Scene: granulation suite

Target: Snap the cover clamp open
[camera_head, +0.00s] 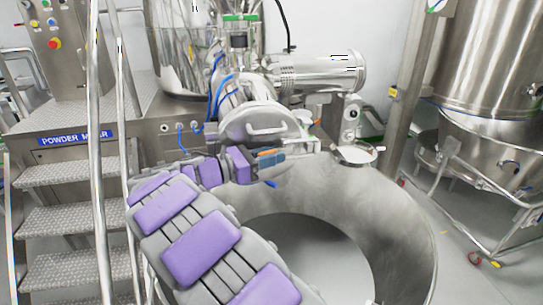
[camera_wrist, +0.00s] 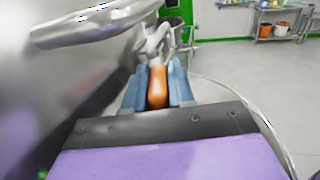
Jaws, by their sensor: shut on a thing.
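The clamp's orange handle (camera_wrist: 157,90) sits between the blue fingers of my gripper (camera_wrist: 157,78) in the wrist view. The fingers are shut on it from both sides. The cover has a bar handle, which also shows at the upper left of the wrist view (camera_wrist: 90,25). The metal clamp body (camera_wrist: 153,42) shows beyond the fingers; its latch is partly hidden, so I cannot tell its state.
A large open steel bowl (camera_head: 395,215) lies below and right of my gripper. Steps (camera_head: 70,215) with handrails (camera_head: 98,150) stand at left. A steel vessel (camera_head: 490,70) on a wheeled frame stands at right. A shelf with buckets (camera_wrist: 270,25) is far off.

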